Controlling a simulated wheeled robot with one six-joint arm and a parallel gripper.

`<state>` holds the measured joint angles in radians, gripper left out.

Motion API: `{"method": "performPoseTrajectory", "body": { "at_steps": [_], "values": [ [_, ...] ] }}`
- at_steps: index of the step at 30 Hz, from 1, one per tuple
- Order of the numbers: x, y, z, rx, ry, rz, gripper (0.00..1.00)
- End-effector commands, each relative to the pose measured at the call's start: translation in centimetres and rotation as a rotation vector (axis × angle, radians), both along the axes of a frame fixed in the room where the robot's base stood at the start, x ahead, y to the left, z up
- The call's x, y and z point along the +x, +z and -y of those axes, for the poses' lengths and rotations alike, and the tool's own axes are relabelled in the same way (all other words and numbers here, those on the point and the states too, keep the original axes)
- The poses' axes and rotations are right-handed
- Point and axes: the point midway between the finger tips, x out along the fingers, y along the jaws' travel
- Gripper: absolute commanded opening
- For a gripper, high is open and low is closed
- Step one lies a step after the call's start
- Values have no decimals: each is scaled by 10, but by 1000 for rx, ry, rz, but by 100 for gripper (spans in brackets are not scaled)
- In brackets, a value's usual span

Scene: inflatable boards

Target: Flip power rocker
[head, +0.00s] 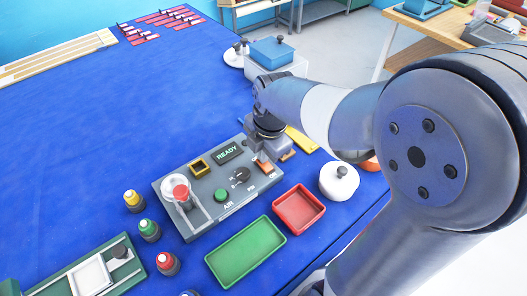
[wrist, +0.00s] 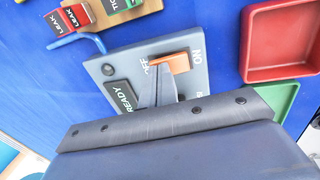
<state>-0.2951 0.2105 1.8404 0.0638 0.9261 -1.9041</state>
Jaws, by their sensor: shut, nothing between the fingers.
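The orange power rocker (head: 264,167) sits at the right end of the grey control box (head: 228,206) in the head view. The wrist view shows the rocker (wrist: 170,61) between the printed words OFF and ON. My gripper (head: 268,150) is over that end of the box, pointing down. In the wrist view the narrow shut fingertips (wrist: 167,80) are right at the rocker and hide part of it. Whether they touch it I cannot tell. Nothing is held. The box's display reads READY (head: 228,153). My gripper's body hides much of the box in the wrist view.
A red tray (head: 300,208), a green tray (head: 245,252) and a white lidded pot (head: 339,181) stand close to the box. Several coloured-cap bottles stand at its left, including a yellow one (head: 133,201). The blue table's (head: 90,130) middle is clear.

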Motion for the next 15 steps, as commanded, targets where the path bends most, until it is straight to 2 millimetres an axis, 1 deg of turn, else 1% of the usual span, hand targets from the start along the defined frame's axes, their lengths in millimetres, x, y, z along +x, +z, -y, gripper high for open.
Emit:
{"method": "performPoseTrajectory", "body": {
  "at_steps": [5,9,15],
  "values": [
    [1,0,-1,-8,1,-13,0],
    [3,-2,-2,-36,0,-57,0],
    [2,-4,-1,-34,-1,-53,0]
  ]
}}
